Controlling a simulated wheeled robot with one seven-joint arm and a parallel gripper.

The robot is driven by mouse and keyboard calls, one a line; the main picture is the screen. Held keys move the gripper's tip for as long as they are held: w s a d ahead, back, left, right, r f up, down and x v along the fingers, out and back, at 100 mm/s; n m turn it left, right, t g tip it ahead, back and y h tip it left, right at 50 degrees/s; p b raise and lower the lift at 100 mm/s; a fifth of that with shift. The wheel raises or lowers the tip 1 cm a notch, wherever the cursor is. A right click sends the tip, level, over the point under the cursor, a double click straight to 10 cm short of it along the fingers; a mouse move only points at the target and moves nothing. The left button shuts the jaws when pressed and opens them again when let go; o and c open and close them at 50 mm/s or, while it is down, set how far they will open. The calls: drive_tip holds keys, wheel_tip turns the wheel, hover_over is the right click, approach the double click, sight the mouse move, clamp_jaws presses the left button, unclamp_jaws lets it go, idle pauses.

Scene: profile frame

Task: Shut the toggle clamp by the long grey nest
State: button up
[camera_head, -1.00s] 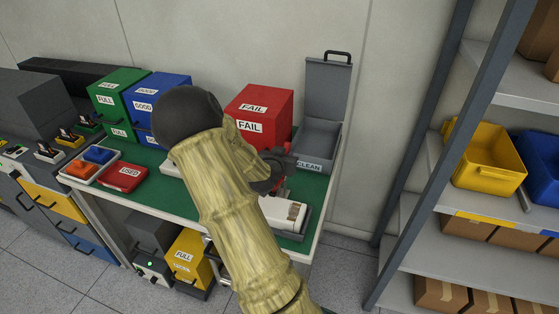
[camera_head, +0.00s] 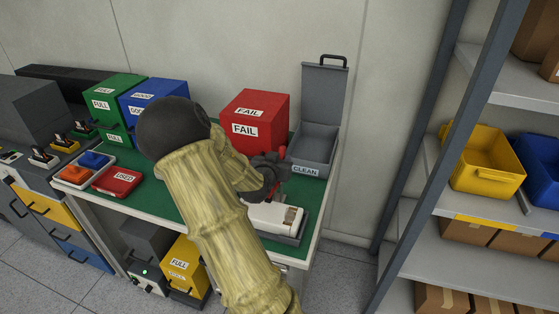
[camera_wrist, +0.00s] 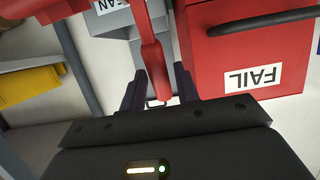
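The long grey nest (camera_head: 291,240) lies at the right front corner of the green bench, with a white part (camera_head: 273,216) in it. The red toggle clamp (camera_head: 281,187) stands at its back end, partly hidden by my gripper (camera_head: 266,178). In the wrist view the clamp's red lever (camera_wrist: 153,68) runs down between the two dark fingers of my gripper (camera_wrist: 159,88). The fingers are apart, with gaps seen beside the lever's end. I cannot tell whether either finger touches it. The clamp's base is hidden.
A red FAIL bin (camera_head: 255,118) stands close behind my gripper and shows large in the wrist view (camera_wrist: 245,50). An open grey CLEAN box (camera_head: 316,145) is to the right. A red tray (camera_head: 117,181) lies at the left. Shelving (camera_head: 440,200) stands right of the bench.

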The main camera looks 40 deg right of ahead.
drive_tip(key=shift+o, duration=0.8)
drive_tip(key=shift+f, duration=0.1)
drive_tip(key=v, duration=1.2)
drive_tip(key=shift+w, duration=0.1)
drive_tip(key=shift+b+v, duration=2.8)
drive_tip(key=shift+b, duration=0.3)
